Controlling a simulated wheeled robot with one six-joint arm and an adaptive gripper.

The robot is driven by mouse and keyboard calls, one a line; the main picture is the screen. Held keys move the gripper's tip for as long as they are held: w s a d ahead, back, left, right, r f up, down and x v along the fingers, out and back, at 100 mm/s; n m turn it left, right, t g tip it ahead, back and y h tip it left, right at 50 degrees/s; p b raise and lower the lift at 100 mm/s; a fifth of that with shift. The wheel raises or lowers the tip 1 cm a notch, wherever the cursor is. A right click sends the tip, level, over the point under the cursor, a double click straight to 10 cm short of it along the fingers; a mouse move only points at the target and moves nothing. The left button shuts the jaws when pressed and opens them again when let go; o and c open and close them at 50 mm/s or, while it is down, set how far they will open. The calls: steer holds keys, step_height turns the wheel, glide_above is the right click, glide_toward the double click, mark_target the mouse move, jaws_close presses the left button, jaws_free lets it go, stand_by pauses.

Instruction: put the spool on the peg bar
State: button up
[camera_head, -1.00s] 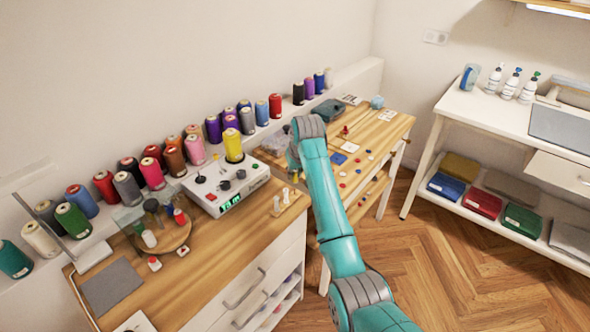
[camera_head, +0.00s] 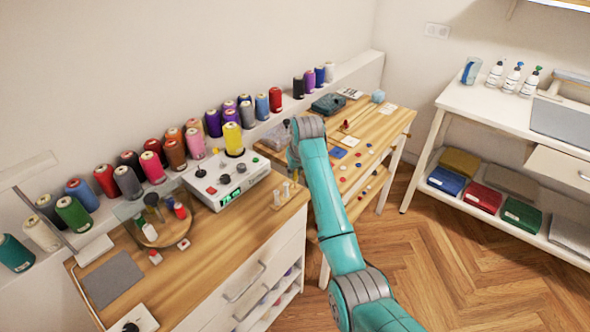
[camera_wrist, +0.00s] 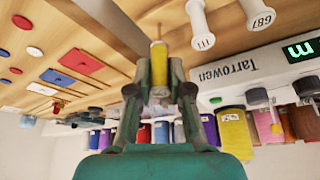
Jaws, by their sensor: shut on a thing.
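My gripper (camera_wrist: 161,78) is shut on a small yellow spool (camera_wrist: 159,60), which sits between its fingertips in the wrist view. The peg bar (camera_head: 284,202) is a light wooden strip with small upright pieces, at the right end of the near bench beside the control box. In the wrist view two white numbered spools (camera_wrist: 201,28) show to the right of the held spool, apart from it.
A white control box (camera_head: 228,188) with knobs and a green display stands left of the peg bar. Large thread cones (camera_head: 152,167) line the wall ledge. A second wooden table (camera_head: 378,130) holds small flat coloured pieces. The floor at right is clear.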

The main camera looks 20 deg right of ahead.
steer(key=shift+f, duration=1.2)
steer(key=shift+f, duration=0.35)
steer(key=o, duration=0.8)
steer(key=shift+c, duration=0.2)
steer(key=v, duration=1.2)
